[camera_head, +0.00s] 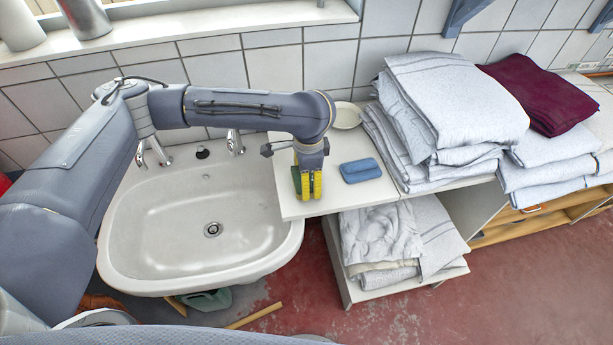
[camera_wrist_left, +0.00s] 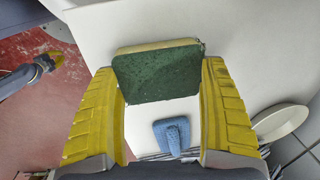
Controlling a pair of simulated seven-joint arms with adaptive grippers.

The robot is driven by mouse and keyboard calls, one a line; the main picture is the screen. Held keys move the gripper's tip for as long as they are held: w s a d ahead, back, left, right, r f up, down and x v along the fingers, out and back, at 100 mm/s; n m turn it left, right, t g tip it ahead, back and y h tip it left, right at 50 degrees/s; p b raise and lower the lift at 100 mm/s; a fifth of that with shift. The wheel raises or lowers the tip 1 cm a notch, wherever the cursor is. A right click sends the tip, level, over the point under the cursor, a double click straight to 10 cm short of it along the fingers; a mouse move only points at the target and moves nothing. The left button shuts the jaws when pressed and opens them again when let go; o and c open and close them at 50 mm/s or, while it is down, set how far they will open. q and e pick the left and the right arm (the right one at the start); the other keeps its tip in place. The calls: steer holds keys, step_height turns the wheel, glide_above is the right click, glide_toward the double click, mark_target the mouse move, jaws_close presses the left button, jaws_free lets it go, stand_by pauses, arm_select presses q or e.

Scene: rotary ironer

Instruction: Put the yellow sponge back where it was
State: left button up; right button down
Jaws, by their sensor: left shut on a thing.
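My left gripper (camera_head: 307,186) is over the white countertop beside the sink, its fingers pointing down. In the wrist view my left gripper (camera_wrist_left: 160,90) is shut on the yellow sponge (camera_wrist_left: 157,72), which has a dark green scouring face and a thin yellow edge. The sponge sits between the fingertips, close to the white surface; I cannot tell whether it touches.
A blue sponge or cloth (camera_head: 361,170) lies on the white countertop (camera_head: 340,195), right of the gripper. A pale dish (camera_head: 347,115) stands behind it. The white sink (camera_head: 130,245) is at left. Stacked towels (camera_head: 450,105) stand at right. Folded linen (camera_head: 380,235) lies on a shelf below.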

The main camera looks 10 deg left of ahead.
arm_select(q)
steer(key=o, duration=1.1)
steer(key=shift+s+d+r, duration=0.1)
steer(key=shift+s+r, duration=0.1)
steer(key=shift+r, duration=1.8)
steer(key=shift+s+d+r, duration=0.1)
steer(key=shift+s+r, duration=0.05)
steer(key=shift+r, duration=1.8)
steer(key=shift+s+d+r, duration=0.1)
steer(key=shift+s+r, duration=0.1)
steer(key=shift+r, duration=1.8)
